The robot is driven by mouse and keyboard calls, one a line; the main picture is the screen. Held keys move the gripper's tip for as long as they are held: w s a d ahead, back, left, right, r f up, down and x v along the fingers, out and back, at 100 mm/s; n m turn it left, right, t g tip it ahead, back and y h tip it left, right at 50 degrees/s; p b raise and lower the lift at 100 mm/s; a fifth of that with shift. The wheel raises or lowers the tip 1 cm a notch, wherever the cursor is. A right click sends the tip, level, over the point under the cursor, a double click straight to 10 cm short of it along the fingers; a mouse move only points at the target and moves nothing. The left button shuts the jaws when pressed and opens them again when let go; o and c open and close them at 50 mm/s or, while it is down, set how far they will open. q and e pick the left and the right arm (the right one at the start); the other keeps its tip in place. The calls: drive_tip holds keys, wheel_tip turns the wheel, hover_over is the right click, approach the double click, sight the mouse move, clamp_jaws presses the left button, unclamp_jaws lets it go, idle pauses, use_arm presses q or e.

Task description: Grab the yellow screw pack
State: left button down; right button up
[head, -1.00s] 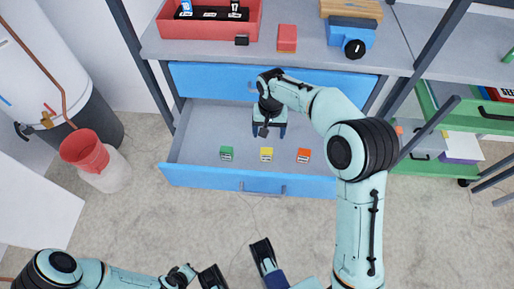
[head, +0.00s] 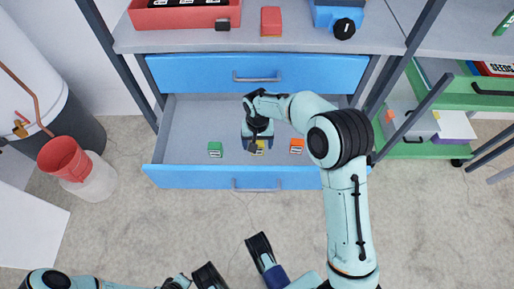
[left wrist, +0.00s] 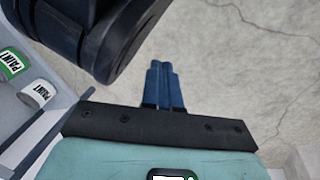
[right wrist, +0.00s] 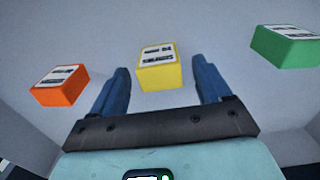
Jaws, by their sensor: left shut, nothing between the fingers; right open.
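The yellow screw pack (head: 260,146) lies in the open blue drawer (head: 190,176), between a green pack and an orange pack. In the right wrist view the yellow pack (right wrist: 159,70) sits between and just beyond the fingertips of my right gripper (right wrist: 162,80). My right gripper (head: 257,143) is open, pointing down above the pack and partly covering it in the head view. Whether the fingers touch the pack I cannot tell. My left gripper (left wrist: 165,85) is shut and empty, over the bare floor and away from the drawer.
The green pack (head: 215,149) and orange pack (head: 296,145) lie on either side in the drawer. A shut blue drawer (head: 200,73) and a grey worktop (head: 180,38) are above. The floor in front is clear.

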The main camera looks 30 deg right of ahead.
wheel_tip(320, 180, down, 3)
drive_tip(key=shift+f+b, duration=0.1)
drive_tip(key=shift+b, duration=0.25)
use_arm(q)
drive_tip(key=shift+s+a+f+g, duration=0.2)
drive_tip(key=shift+s+f+g, duration=0.2)
drive_tip(key=shift+s+f, duration=0.6)
use_arm(e)
drive_tip(key=c, duration=1.1)
use_arm(q)
drive_tip(key=shift+r, duration=0.1)
